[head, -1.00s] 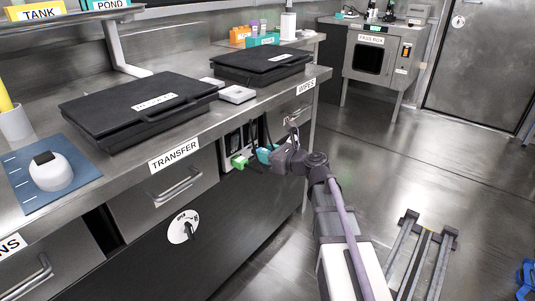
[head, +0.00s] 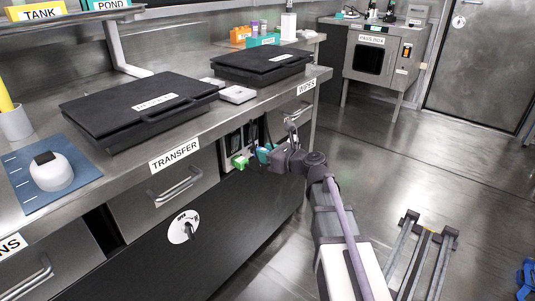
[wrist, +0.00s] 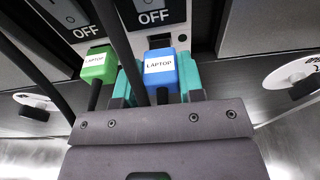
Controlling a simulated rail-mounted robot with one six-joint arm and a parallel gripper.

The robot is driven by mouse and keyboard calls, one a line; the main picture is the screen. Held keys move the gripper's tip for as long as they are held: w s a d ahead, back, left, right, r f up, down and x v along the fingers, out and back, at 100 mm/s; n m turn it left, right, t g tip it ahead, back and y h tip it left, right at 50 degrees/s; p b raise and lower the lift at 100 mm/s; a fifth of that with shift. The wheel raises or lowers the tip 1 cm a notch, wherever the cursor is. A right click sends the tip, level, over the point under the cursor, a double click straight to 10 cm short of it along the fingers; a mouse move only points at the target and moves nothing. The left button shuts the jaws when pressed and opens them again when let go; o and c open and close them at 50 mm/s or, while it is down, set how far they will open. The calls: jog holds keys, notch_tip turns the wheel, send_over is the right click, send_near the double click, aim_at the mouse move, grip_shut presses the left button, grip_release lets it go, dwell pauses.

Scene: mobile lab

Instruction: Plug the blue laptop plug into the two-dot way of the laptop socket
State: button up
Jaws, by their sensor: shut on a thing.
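My gripper (wrist: 158,85) has teal fingers. They are shut on the sides of the blue plug (wrist: 161,70), which bears a LAPTOP label. The blue plug is close to the lower edge of the right-hand socket panel (wrist: 153,15), marked OFF; I cannot tell whether it is seated. The two-dot marking cannot be made out. A green plug (wrist: 98,63), also labelled LAPTOP, is at the left-hand OFF panel (wrist: 82,22). In the head view my gripper (head: 268,154) is under the bench front, right of the green plug (head: 240,162).
Dark cables cross in front of the panels in the wrist view. A drawer (head: 165,195) labelled TRANSFER and a round dial (head: 184,226) are left of my gripper. Two black cases (head: 140,105) lie on the bench above. The floor at the right is mostly open.

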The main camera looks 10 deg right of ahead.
jog(key=shift+x, duration=1.15)
jog(key=o, duration=1)
jog(key=shift+r, duration=0.2)
jog(key=p+v, duration=0.1)
jog(key=v, duration=0.9)
jog(key=shift+s+d+p, duration=0.2)
jog(key=shift+s+p, duration=0.1)
jog(key=shift+s, duration=0.05)
